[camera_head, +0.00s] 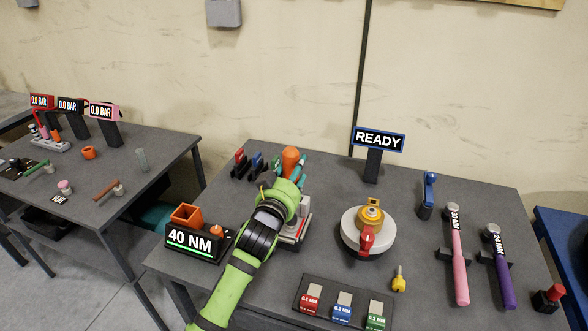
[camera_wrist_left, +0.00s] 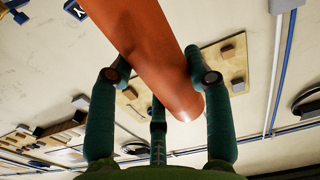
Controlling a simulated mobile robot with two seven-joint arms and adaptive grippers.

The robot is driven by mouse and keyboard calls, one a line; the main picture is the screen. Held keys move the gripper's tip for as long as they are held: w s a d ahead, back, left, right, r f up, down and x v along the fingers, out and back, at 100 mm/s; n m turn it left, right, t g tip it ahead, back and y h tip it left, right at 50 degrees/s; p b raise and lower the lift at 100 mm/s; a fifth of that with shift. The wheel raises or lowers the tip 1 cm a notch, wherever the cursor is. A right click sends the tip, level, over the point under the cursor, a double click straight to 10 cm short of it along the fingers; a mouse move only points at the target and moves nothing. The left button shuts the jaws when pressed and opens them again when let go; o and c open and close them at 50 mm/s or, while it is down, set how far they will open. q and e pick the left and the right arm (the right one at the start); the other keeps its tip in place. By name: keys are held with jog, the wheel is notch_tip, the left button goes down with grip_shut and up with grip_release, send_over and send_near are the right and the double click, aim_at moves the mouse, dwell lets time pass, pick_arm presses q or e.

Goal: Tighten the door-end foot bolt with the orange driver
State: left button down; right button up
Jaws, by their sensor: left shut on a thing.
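My left gripper (camera_head: 294,176) is over the middle of the near table and shut on the orange driver (camera_head: 291,158). In the left wrist view the driver's thick orange body (camera_wrist_left: 155,50) lies slantwise between the dark green fingers of the gripper (camera_wrist_left: 160,85). The driver's lower end is hidden by my wrist in the head view. A grey and red fixture (camera_head: 303,228) stands beside and partly behind my wrist; I cannot tell whether it holds the foot bolt. I cannot make out the door-end foot bolt. My right gripper is not in view.
A 40 NM display (camera_head: 194,241) with an orange square holder (camera_head: 186,214) stands left of my arm. A white round unit with a red lever (camera_head: 366,238), a READY sign (camera_head: 378,140), a shim tray (camera_head: 343,303) and pink (camera_head: 459,260) and purple (camera_head: 503,270) wrenches occupy the right.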

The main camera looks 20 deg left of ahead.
pick_arm(q)
jog(key=shift+r, duration=0.2)
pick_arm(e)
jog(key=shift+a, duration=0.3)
pick_arm(q)
jog(key=shift+f, duration=0.3)
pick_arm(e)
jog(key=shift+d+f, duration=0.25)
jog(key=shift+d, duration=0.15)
pick_arm(q)
jog(key=shift+f+b, duration=0.7)
jog(key=shift+f, duration=0.05)
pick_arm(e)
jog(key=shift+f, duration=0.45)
pick_arm(q)
jog(key=shift+s+f, duration=0.15)
jog(key=shift+f, duration=0.25)
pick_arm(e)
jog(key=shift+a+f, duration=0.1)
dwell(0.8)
pick_arm(q)
jog(key=shift+r, duration=0.1)
dwell(0.4)
